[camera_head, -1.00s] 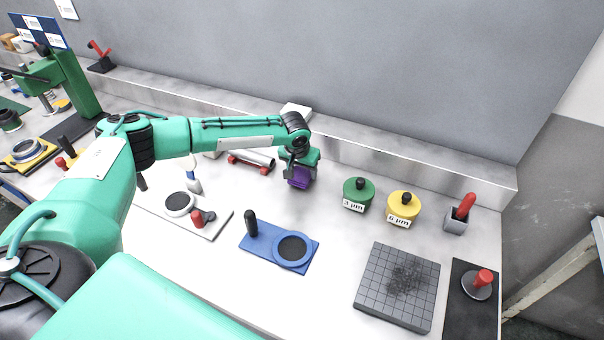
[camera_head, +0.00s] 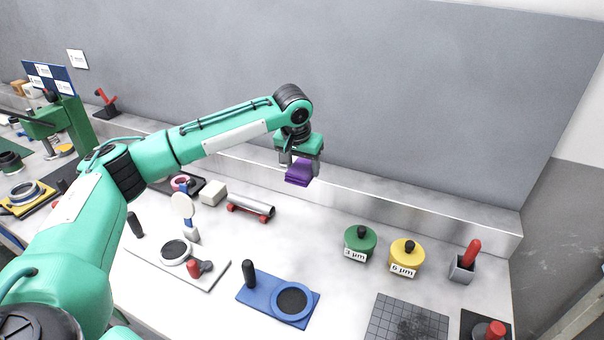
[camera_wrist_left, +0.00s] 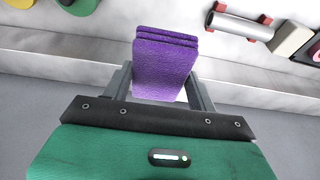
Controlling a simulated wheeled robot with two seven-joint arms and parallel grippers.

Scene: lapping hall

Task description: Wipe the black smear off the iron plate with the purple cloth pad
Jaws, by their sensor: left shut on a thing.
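My left gripper (camera_head: 299,170) is shut on the purple cloth pad (camera_head: 298,173) and holds it in the air, above the back part of the bench. In the left wrist view the pad (camera_wrist_left: 166,62) sits between the two fingers and looks like stacked layers. The iron plate (camera_head: 382,313) is a dark grey gridded square at the bottom right of the head view, partly cut off by the frame edge. The black smear (camera_head: 414,327) shows on it. The pad is apart from the plate, up and to its left. My right gripper is not in view.
Green (camera_head: 360,243) and yellow (camera_head: 406,257) labelled pots stand behind the plate. A grey holder with a red handle (camera_head: 466,262) is to the right. A blue board (camera_head: 262,293) and a metal cylinder on red rests (camera_head: 252,206) lie left. A raised ledge (camera_head: 400,205) runs along the wall.

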